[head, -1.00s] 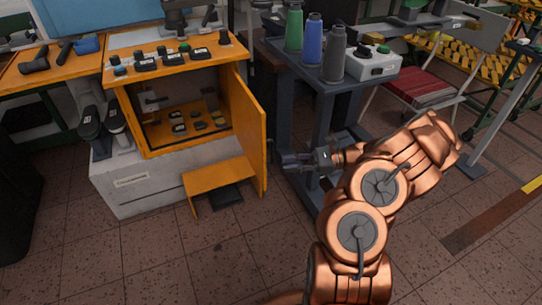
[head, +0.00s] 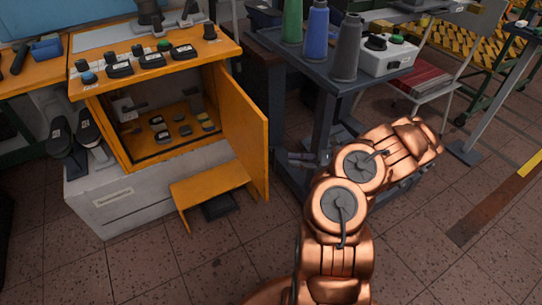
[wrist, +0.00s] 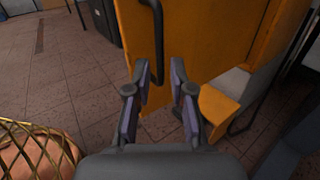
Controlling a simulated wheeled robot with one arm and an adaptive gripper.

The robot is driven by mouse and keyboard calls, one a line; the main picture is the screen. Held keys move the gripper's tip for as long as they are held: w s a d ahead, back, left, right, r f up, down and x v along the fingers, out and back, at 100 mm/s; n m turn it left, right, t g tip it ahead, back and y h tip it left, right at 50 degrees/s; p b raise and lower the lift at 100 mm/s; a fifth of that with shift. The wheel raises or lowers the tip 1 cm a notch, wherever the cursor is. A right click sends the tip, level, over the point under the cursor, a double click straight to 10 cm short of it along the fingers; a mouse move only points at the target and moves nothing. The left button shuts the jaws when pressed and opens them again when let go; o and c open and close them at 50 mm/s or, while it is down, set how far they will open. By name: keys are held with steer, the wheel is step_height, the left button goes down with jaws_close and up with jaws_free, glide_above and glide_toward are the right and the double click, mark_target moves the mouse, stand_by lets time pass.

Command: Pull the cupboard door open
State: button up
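The orange cupboard (head: 98,135) stands at the left in the head view. Its door (head: 243,135) is hinged on the right and stands well open, showing the inside. In the wrist view the orange door panel (wrist: 205,35) fills the upper middle, with a dark bar handle (wrist: 158,30) on it. My gripper (wrist: 160,75) is open, its two fingers apart on either side of the line of the handle's lower end. I see nothing held between them. In the head view my gripper (head: 290,158) is right of the door, small and partly hidden by my arm.
A dark cart (head: 280,55) with thread cones (head: 316,35) and a white box (head: 388,57) is behind my arm. Tiled floor is clear in front.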

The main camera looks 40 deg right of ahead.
mark_target(273, 169)
steer(key=b+x, duration=0.1)
steer(key=x, duration=0.6)
jaws_close()
stand_by(0.5)
